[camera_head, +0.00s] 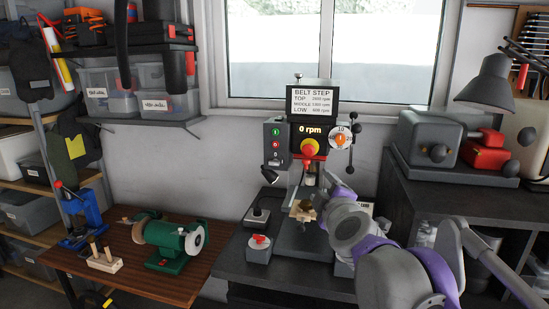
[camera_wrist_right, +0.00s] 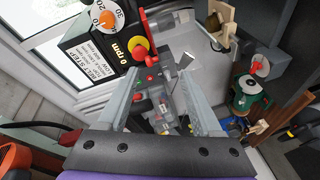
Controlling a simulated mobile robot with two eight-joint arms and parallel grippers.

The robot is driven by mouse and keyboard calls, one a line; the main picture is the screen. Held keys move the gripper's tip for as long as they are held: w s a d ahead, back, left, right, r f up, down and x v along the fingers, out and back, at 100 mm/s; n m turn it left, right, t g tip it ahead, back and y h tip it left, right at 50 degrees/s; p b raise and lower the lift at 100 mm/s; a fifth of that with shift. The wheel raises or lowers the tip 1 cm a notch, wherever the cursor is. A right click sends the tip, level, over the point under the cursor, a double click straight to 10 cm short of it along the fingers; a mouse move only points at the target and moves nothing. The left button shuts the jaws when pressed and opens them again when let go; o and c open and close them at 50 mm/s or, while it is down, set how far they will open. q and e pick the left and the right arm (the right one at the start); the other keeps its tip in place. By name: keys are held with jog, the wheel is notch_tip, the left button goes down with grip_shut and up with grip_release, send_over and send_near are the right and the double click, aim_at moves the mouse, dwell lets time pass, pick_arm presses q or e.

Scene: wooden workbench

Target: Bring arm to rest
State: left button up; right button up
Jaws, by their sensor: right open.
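My right arm (camera_head: 385,270), grey and purple, comes in from the lower right of the head view and reaches to the drill press (camera_head: 312,103). Its gripper (camera_head: 328,187) is partly hidden behind my wrist, close to the front of the press. In the right wrist view the two grey fingers of the gripper (camera_wrist_right: 158,90) stand apart, and I see nothing held between them. The drill press head (camera_wrist_right: 100,50) with its red and yellow knob lies up and left of the fingers there. My left arm is not in view.
A small wooden piece (camera_head: 303,211) sits at the drill press below its head. A green bench grinder (camera_head: 168,240) stands on the brown bench to the left. A grey lamp (camera_head: 487,85) and red machine (camera_head: 485,152) stand to the right.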

jog(key=s+d+f+m+g+p, duration=0.2)
jog(key=s+f+m+g, duration=0.3)
jog(key=s+f, duration=1.1)
jog(key=s+d+f+m+g+p, duration=0.1)
jog(key=s+f+m+g, duration=0.5)
jog(key=s+f, duration=0.9)
notch_tip(320, 180, down, 4)
jog(key=d+m, duration=0.1)
jog(key=m, duration=0.1)
jog(key=shift+s+d+f+m+h+p, duration=0.25)
jog(key=shift+s+d+m+h+p, duration=0.05)
jog(key=shift+s+m+p, duration=0.1)
jog(key=shift+c, duration=0.2)
